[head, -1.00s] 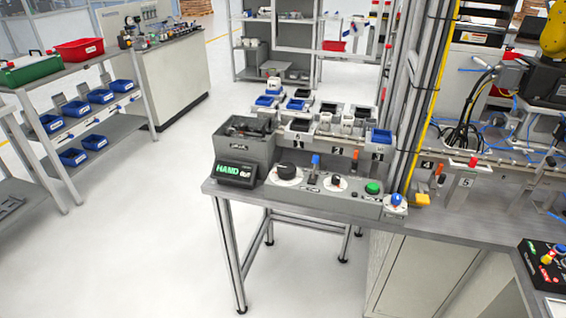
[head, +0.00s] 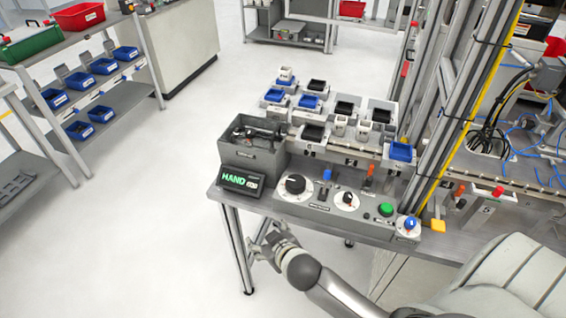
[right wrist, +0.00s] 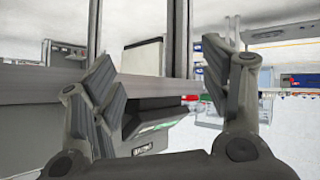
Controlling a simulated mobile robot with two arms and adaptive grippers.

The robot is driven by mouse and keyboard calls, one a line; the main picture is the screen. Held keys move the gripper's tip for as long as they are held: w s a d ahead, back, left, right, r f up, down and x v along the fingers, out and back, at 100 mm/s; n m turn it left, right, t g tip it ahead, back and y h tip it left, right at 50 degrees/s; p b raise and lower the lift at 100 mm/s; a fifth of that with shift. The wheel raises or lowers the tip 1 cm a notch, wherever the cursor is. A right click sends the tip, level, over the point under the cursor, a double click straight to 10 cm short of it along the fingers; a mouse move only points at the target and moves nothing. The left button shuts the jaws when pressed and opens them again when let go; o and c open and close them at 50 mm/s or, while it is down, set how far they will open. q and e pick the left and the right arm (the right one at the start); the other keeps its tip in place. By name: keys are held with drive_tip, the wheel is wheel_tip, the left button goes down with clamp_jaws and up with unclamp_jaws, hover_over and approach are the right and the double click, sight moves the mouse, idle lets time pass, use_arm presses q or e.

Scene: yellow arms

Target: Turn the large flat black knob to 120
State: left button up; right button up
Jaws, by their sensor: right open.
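The large flat black knob (head: 295,184) sits on a round white dial at the left part of the grey control panel (head: 325,205). A smaller black knob (head: 347,198) on a white dial is to its right. My right gripper (head: 262,246) is open and empty, below and in front of the table's front edge, left of and lower than the large knob and apart from it. In the right wrist view its two fingers (right wrist: 165,95) are spread with nothing between them. The knob's pointer is too small to read. My left gripper is not in view.
A HAND display (head: 240,181) and a grey bin (head: 252,150) stand left of the panel. A green button (head: 386,209) and a blue knob (head: 410,223) are at the panel's right. Small trays stand behind. The floor left of the table is clear.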

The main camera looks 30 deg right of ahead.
drive_tip(key=w+a+r+n+t+y, duration=0.25)
drive_tip(key=w+a+r, duration=0.2)
drive_tip(key=r, duration=0.55)
drive_tip(key=w+a+r+n+t+y, duration=0.2)
drive_tip(key=w+a+r+t+y, duration=0.15)
drive_tip(key=w+r, duration=0.4)
drive_tip(key=s+a+r+n+g+y+p, duration=0.2)
drive_tip(key=s+a+r+n+g+y, duration=0.3)
drive_tip(key=a+r+n+g+y, duration=0.55)
drive_tip(key=n+g+h+p, duration=0.15)
drive_tip(key=g+h, duration=0.45)
drive_tip(key=h, duration=1)
hover_over(297, 180)
wheel_tip(297, 180, down, 6)
drive_tip(key=shift+n, duration=0.25)
wheel_tip(297, 180, down, 10)
drive_tip(key=p, duration=0.2)
drive_tip(key=shift+f+p, duration=0.15)
drive_tip(key=shift+p, duration=0.15)
